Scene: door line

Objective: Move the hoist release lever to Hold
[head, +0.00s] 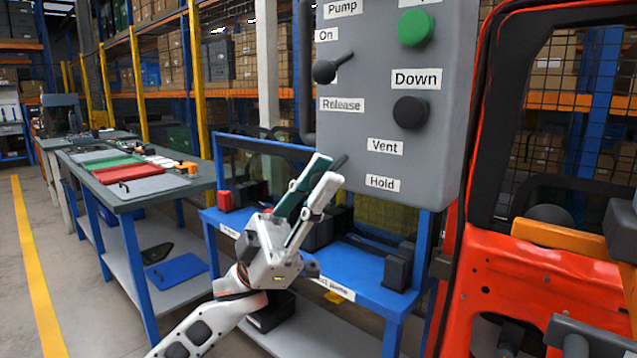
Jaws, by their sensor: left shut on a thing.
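The grey control panel (447,150) hangs at the upper middle, with a "Release" label (342,105) and the marks "Vent" (385,146) and "Hold" (383,183) below it. My left gripper (325,170) reaches up from the bottom to the panel's lower left and is shut on the release lever. A short dark piece of the release lever (341,161) shows past the fingertips, slanting up and right, nearer the height of "Vent" than of "Hold". The fingers hide the rest of the lever and its pivot. My right gripper is not in view.
Above on the panel are the pump lever (325,71), a green button (415,27) and a black "Down" button (410,112). A blue bench (365,285) stands below. An orange-red door (545,280) is close on the right. A worktable (140,195) stands left.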

